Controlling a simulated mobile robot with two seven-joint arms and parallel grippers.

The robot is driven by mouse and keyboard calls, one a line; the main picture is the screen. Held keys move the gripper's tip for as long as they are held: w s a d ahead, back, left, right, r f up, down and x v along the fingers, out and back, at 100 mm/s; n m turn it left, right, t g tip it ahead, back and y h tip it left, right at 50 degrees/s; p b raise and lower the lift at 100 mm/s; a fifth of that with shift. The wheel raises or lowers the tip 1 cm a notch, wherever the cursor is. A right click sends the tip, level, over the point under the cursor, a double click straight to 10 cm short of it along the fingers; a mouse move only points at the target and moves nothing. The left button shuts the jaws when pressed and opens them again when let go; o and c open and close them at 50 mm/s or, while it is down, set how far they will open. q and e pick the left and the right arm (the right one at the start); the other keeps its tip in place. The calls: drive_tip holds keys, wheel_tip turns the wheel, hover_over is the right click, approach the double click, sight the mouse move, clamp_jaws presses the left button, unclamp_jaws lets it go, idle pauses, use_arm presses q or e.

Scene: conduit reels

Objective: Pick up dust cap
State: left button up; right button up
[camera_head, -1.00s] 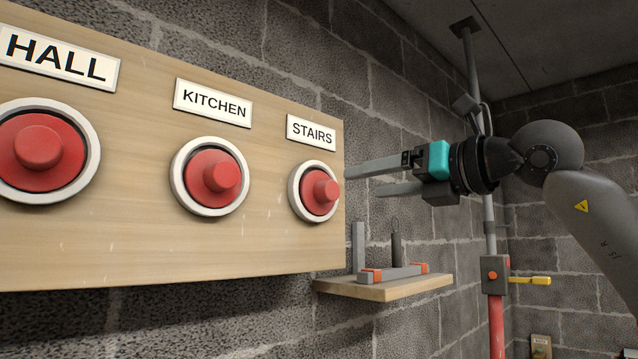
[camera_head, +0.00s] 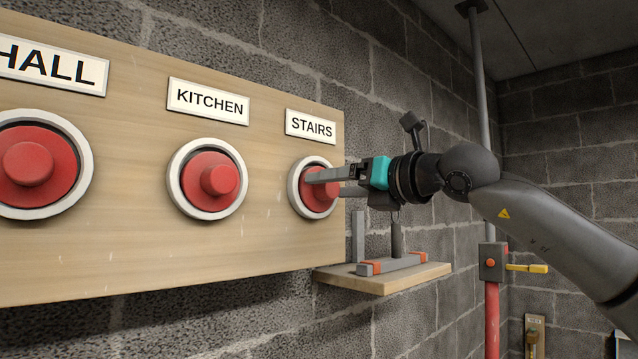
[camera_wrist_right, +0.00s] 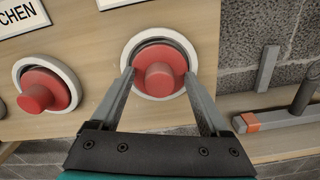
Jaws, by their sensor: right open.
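Three red dust caps with round knobs sit in white rings on a wooden board. The HALL cap (camera_head: 28,165) is at the left, the KITCHEN cap (camera_head: 211,180) in the middle and the STAIRS cap (camera_head: 318,200) at the right. My right gripper (camera_head: 325,182) is open at the STAIRS cap. In the right wrist view the open fingers (camera_wrist_right: 160,77) lie either side of the STAIRS cap's knob (camera_wrist_right: 160,80), with gaps between fingers and knob. Whether the fingertips touch the cap's face cannot be told. My left gripper is out of view.
The board (camera_head: 110,255) hangs on a grey block wall. A small wooden shelf (camera_head: 385,283) with a level-like grey bar with orange ends (camera_head: 395,263) is below my right gripper. A red pipe with a grey box and yellow lever (camera_head: 527,268) stands at the right.

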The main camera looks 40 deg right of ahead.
drive_tip(key=shift+c, duration=0.4)
clamp_jaws()
